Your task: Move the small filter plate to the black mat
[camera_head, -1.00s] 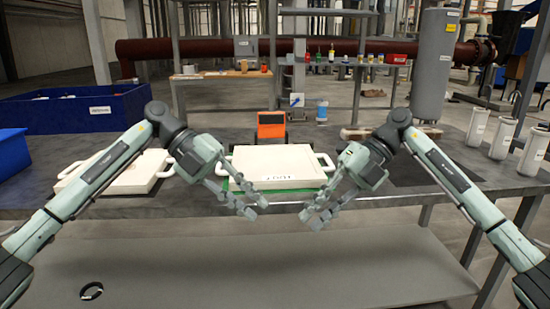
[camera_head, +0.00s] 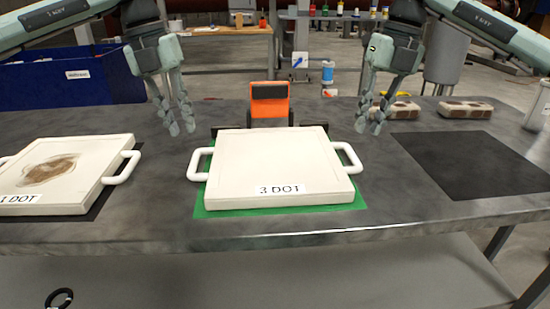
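A white square filter plate (camera_head: 268,160) labelled "3 DOT", with a handle on each side, lies flat on a green mat (camera_head: 290,212) at the middle of the table. A second white plate (camera_head: 95,157) labelled "1 DOT", with a brown stain, lies at the left on a dark mat. I cannot tell which is the small one. An empty black mat (camera_head: 470,165) lies at the right. My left gripper (camera_head: 182,128) is open and empty, above the left handle of the middle plate. My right gripper (camera_head: 368,128) is open and empty, above and beyond its right handle.
An orange device (camera_head: 270,103) stands just behind the middle plate. Two brown and white blocks (camera_head: 465,109) lie behind the black mat. A white canister (camera_head: 538,108) stands at the far right. A blue bin (camera_head: 70,80) is behind at the left.

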